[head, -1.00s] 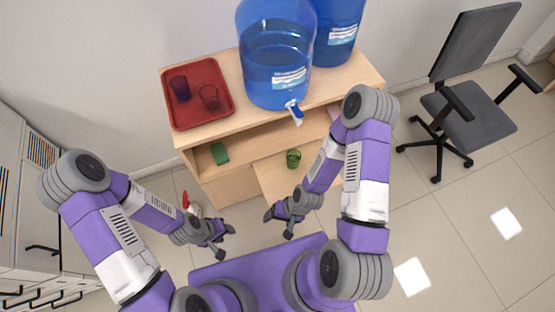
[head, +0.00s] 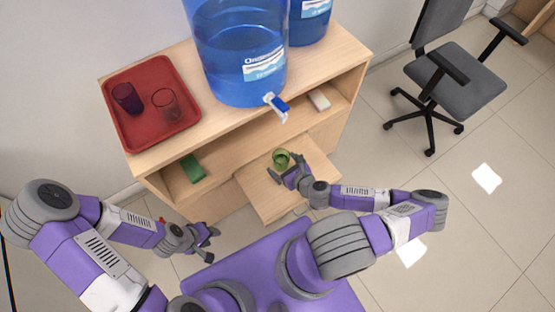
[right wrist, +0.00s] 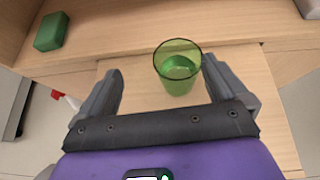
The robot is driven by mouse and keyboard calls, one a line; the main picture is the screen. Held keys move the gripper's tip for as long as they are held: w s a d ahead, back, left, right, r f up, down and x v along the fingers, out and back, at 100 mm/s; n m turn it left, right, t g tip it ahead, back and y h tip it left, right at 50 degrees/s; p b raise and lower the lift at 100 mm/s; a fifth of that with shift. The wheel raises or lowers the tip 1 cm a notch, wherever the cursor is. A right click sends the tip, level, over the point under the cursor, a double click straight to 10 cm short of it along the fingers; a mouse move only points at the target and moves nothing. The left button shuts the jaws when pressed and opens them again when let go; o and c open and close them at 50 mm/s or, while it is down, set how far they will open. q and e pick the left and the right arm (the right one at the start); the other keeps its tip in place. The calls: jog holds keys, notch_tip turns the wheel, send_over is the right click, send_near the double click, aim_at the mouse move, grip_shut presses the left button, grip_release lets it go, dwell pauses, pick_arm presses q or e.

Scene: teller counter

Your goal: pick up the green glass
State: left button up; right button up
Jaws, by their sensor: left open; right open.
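The green glass (head: 281,159) stands upright on the pull-out wooden board (head: 262,196) of the counter cabinet. In the right wrist view the green glass (right wrist: 177,68) is clear green and sits ahead of the jaws, nearer the right finger. My right gripper (head: 287,171) is open at the glass's near side, its fingers reaching toward it. In its wrist view the right gripper (right wrist: 160,88) has nothing held between its fingers. My left gripper (head: 211,243) is open and empty, left of the board and away from the glass.
A red tray (head: 148,140) on the cabinet top holds a purple glass (head: 127,98) and a clear reddish glass (head: 165,104). Blue water bottles (head: 240,50) stand beside it. A green block (head: 192,168) and a white block (head: 319,100) lie on the shelf above the board.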

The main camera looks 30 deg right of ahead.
aim_at(277, 152)
jog(key=shift+w+d+f+m, duration=0.15)
jog(key=shift+d+m, duration=0.25)
jog(key=shift+d, duration=0.2)
jog(key=shift+w+h, duration=0.25)
jog(key=shift+h, duration=0.05)
jog(key=b+x, duration=0.1)
jog(key=x, duration=0.1)
jog(key=b+x, duration=0.1)
jog(key=x, duration=0.1)
jog(key=d+b+x, duration=0.1)
jog(key=x, duration=0.1)
jog(key=shift+w+a+f, duration=0.1)
jog(key=shift+f, duration=0.4)
jog(key=shift+w, duration=0.3)
jog(key=shift+c, duration=0.3)
jog(key=c, duration=1.2)
jog(key=shift+c, duration=0.6)
